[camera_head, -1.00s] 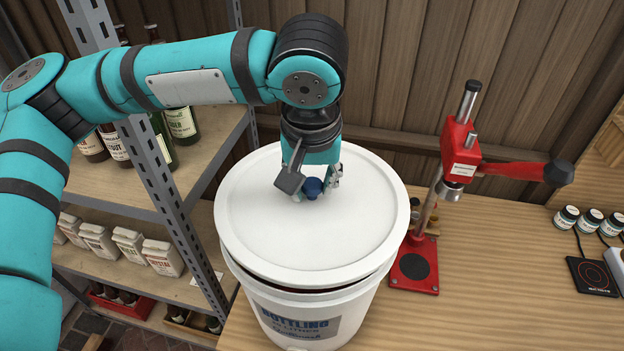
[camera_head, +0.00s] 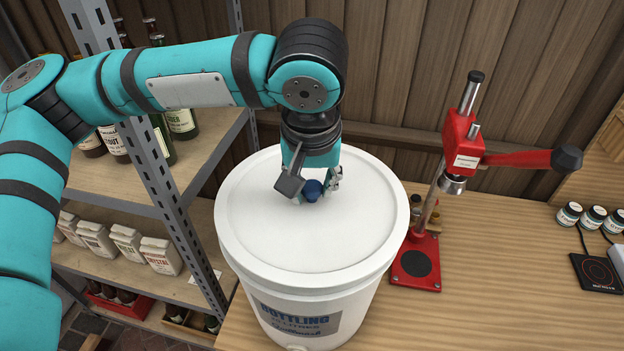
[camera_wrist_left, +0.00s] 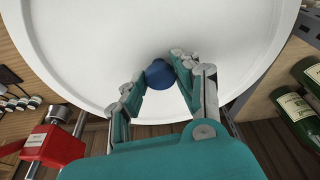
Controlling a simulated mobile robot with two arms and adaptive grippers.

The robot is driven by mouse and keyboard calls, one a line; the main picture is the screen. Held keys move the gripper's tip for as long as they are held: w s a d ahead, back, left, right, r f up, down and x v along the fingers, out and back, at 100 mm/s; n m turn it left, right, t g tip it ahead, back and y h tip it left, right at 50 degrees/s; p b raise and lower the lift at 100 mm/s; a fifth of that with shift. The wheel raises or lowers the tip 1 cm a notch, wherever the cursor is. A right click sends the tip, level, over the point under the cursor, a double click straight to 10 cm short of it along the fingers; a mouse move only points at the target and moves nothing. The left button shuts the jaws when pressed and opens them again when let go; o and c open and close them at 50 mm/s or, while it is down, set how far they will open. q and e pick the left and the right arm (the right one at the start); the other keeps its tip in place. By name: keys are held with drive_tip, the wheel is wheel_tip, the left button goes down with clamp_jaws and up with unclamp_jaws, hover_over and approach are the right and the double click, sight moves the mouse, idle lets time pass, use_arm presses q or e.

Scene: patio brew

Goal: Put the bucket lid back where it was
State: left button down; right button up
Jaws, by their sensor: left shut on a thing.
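The white round bucket lid (camera_head: 270,225) lies level on the top of the white bottling bucket (camera_head: 352,315), and no dark gap shows between them at the front. The lid has a blue knob (camera_head: 313,189) at its middle. My left gripper (camera_head: 315,187) reaches down from above and is shut on the knob. In the left wrist view the knob (camera_wrist_left: 160,74) sits between the fingertips, with the lid (camera_wrist_left: 90,60) filling the background. My right gripper is in neither view.
A red bench capper (camera_head: 415,262) stands on the wooden bench (camera_head: 490,310) close to the bucket's right. A metal shelf (camera_head: 165,190) with bottles and white packets stands at the left. Small jars (camera_head: 592,217) and a black scale (camera_head: 597,272) are at the right.

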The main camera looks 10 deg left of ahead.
use_arm(q)
drive_tip(key=shift+f, duration=0.25)
